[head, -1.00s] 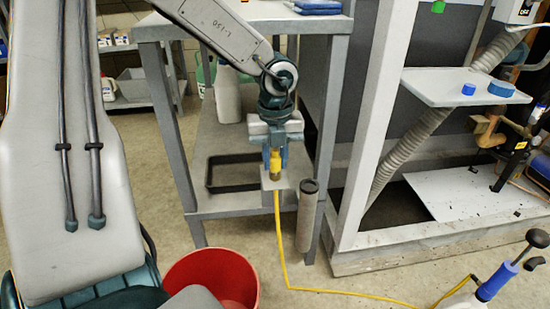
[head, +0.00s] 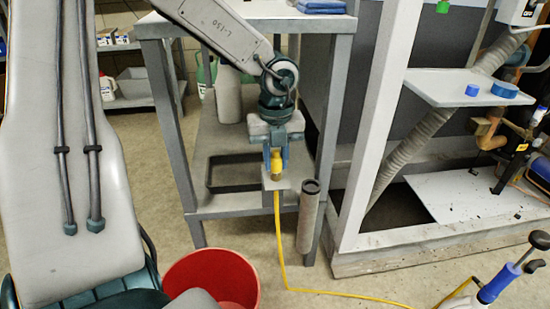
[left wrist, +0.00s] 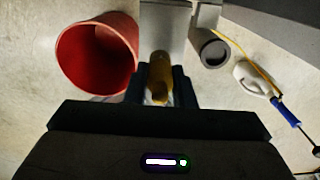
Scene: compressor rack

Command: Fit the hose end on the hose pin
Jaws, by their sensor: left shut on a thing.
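My left gripper (head: 276,163) points down over a small grey plate (head: 286,184) on the front of the grey table. It is shut on a yellow hose end with a brass lower part (head: 276,177). In the left wrist view the brass part (left wrist: 161,72) lies between the fingers, in front of the plate (left wrist: 163,22). The yellow hose (head: 279,235) shows from below the plate, drops to the floor and runs right to a sprayer (head: 465,298). I cannot make out the hose pin separately, nor whether the hose end touches it. My right gripper is out of view.
A grey upright tube (head: 307,222) stands close right of the plate. A red bucket (head: 212,275) is on the floor at lower left. The table's legs (head: 168,140) and the white rack frame (head: 367,125) flank the area. Open floor lies in front.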

